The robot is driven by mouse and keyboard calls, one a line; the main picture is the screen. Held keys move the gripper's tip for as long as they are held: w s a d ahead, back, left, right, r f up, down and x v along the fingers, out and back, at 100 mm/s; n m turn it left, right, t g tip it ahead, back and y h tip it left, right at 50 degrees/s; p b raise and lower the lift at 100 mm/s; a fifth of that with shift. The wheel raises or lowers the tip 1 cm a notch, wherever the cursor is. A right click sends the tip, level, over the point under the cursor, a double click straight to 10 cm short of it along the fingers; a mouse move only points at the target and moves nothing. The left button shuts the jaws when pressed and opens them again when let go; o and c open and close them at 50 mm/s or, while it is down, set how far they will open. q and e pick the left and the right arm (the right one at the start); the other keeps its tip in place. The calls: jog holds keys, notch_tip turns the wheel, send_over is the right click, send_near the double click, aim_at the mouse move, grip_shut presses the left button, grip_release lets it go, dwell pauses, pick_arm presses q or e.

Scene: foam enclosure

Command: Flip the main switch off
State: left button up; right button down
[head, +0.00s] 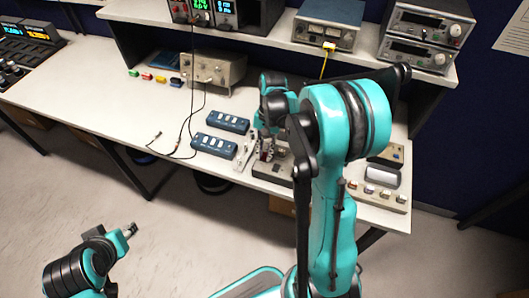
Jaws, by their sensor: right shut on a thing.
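My right arm reaches over the bench, and its gripper (267,151) is down at a dark board (262,171) with small metal parts on it. The gripper is shut on a small part there, which looks like the main switch. My fingers and arm hide most of that part, so I cannot tell its position. My left gripper (130,230) is at the lower left, above the floor and away from the bench. It is too small to tell whether it is open.
Two blue switch boxes (214,146) and a pale strip (244,152) lie left of the board. A small panel with knobs (375,190) is at the right. The shelf (270,38) holds more instruments.

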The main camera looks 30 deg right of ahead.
jog(key=c, duration=1.4)
grip_release()
jog(key=shift+c, duration=0.2)
jog(key=shift+r, duration=0.1)
jog(key=v, duration=1.1)
jog(key=shift+d+r, duration=0.15)
jog(key=shift+r, duration=0.25)
